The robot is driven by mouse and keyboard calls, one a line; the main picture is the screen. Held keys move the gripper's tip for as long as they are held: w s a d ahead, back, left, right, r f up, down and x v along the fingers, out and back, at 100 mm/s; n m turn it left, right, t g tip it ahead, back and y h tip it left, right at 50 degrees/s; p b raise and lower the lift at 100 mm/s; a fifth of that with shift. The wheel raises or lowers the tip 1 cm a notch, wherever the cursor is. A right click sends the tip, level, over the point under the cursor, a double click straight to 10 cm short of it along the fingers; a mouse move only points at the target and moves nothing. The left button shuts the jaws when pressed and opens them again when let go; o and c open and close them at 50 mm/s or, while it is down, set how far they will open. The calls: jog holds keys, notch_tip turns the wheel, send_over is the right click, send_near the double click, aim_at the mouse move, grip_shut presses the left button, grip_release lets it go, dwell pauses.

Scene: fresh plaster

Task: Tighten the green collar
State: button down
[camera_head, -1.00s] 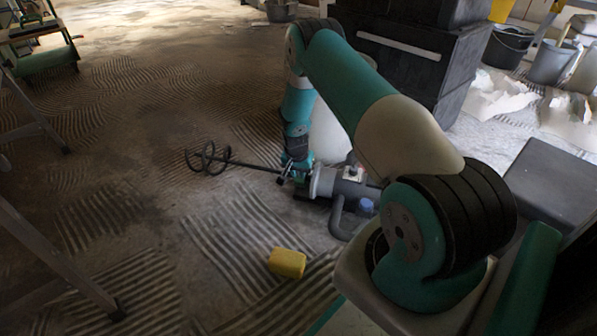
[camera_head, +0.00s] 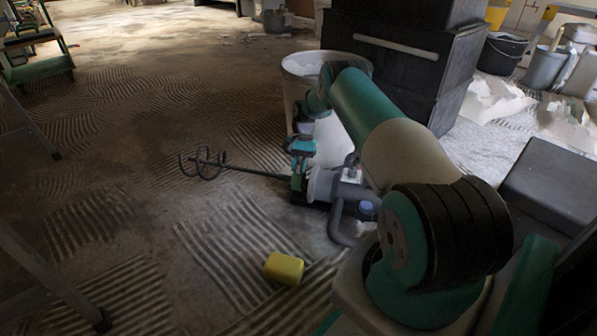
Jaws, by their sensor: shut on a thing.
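A grey mixer (camera_head: 345,190) lies on its side on the floor near the middle. Its dark shaft (camera_head: 255,172) points left and ends in a spiral paddle (camera_head: 204,164). A small green collar (camera_head: 296,184) shows where the shaft meets the mixer's body. My gripper (camera_head: 298,178) comes down from above and is shut on the collar. The fingertips are small and dark here, and part of the collar is hidden by them.
A yellow sponge-like block (camera_head: 284,268) lies on the floor in front of the mixer. A pale bucket (camera_head: 300,75) stands behind my arm, beside dark stacked cases (camera_head: 400,70). Ladder legs (camera_head: 45,270) stand at the left.

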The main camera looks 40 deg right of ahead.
dwell(0.4)
jog(key=c, duration=1)
grip_release()
jog(key=shift+c, duration=0.2)
jog(key=p+v, duration=0.2)
jog(key=v, duration=0.4)
jog(key=shift+r, duration=0.1)
jog(key=shift+w+d+r+p, duration=0.15)
jog(key=shift+d+r+p, duration=0.2)
jog(key=shift+r, duration=0.2)
